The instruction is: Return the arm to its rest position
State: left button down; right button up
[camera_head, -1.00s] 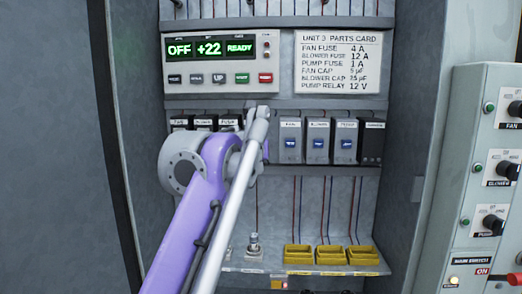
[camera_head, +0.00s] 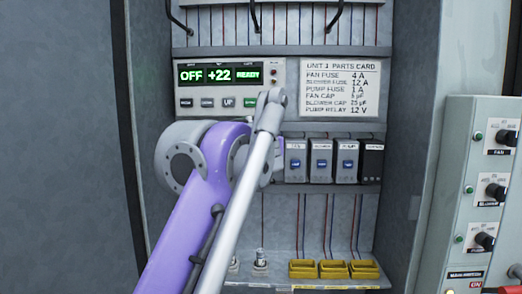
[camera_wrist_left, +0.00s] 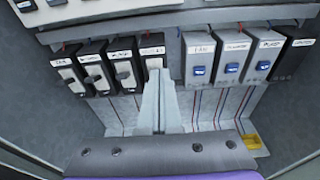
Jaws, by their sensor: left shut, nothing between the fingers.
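My left arm (camera_head: 190,225), purple and grey, reaches up from the bottom of the head view into the open grey cabinet. Its links hide my left gripper there. In the left wrist view my left gripper (camera_wrist_left: 160,80) is shut and empty, its pale fingers together. The fingers point toward the gap between a row of black fuse holders (camera_wrist_left: 95,70) and grey modules with blue switches (camera_wrist_left: 232,60). I cannot tell whether the tips touch anything. My right gripper is not in view.
The control panel (camera_head: 221,88) reads OFF, +22 and READY. A parts card (camera_head: 340,85) hangs beside it. Yellow sockets (camera_head: 334,269) sit on the lower shelf, beside a small metal-topped part (camera_head: 260,262). A switch box (camera_head: 480,190) stands at the right. Cabinet walls flank the arm.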

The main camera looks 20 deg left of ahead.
pick_arm(q)
jog(key=shift+f, duration=0.1)
dwell(0.3)
jog(key=s+a+f+n+g, duration=0.1)
jog(key=s+f+n+g, duration=0.15)
jog(key=f+n, duration=0.5)
jog(key=s+a+f+n+g, duration=0.1)
jog(key=s+f+n, duration=0.35)
jog(key=f, duration=0.55)
jog(key=s+a+f+n+g, duration=0.1)
jog(key=s+f+n+g, duration=0.15)
jog(key=f+n, duration=0.55)
jog(key=s+d+f+n+g+h, duration=0.1)
jog(key=s+f+n, duration=0.3)
jog(key=f, duration=0.5)
jog(key=s+d+f+n+g+h, duration=0.1)
jog(key=s+d+f+n+h, duration=0.1)
jog(key=s+f, duration=0.6)
jog(key=s+d+f+n+g+h, duration=0.1)
jog(key=s+d+f+n, duration=0.3)
jog(key=f, duration=0.7)
jog(key=s+n, duration=0.2)
jog(key=shift+f+n+h, duration=0.3)
jog(key=shift+f+n, duration=0.05)
jog(key=shift+n, duration=0.05)
